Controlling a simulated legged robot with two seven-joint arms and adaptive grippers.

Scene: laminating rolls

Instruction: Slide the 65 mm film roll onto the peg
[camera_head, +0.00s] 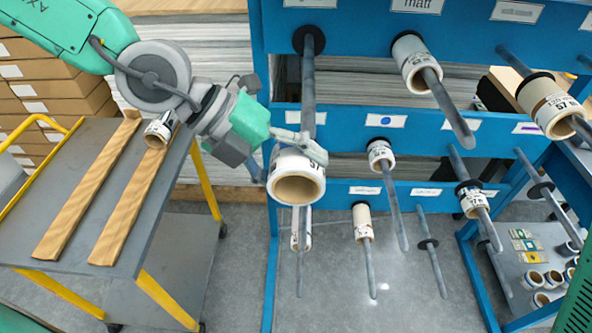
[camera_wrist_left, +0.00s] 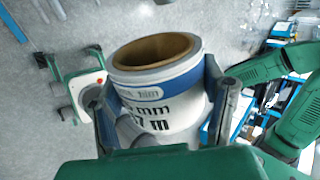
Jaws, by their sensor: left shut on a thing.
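My left gripper (camera_head: 297,150) is shut on a white film roll (camera_head: 297,180) with a brown core. In the left wrist view the roll (camera_wrist_left: 160,95) sits between both fingers (camera_wrist_left: 165,105), with a blue band and printing that ends in "mm"; the width number is not readable. The roll's open end faces the head camera and its bore looks empty. An empty grey peg (camera_head: 308,85) on the blue rack's top rail runs down behind the gripper. Its tip is hidden, so I cannot tell the gap to the roll. My right gripper is not in view.
The blue rack (camera_head: 350,125) carries several other pegs, some with rolls, such as one at the upper middle (camera_head: 410,55). Pegs below the held roll jut toward the camera.

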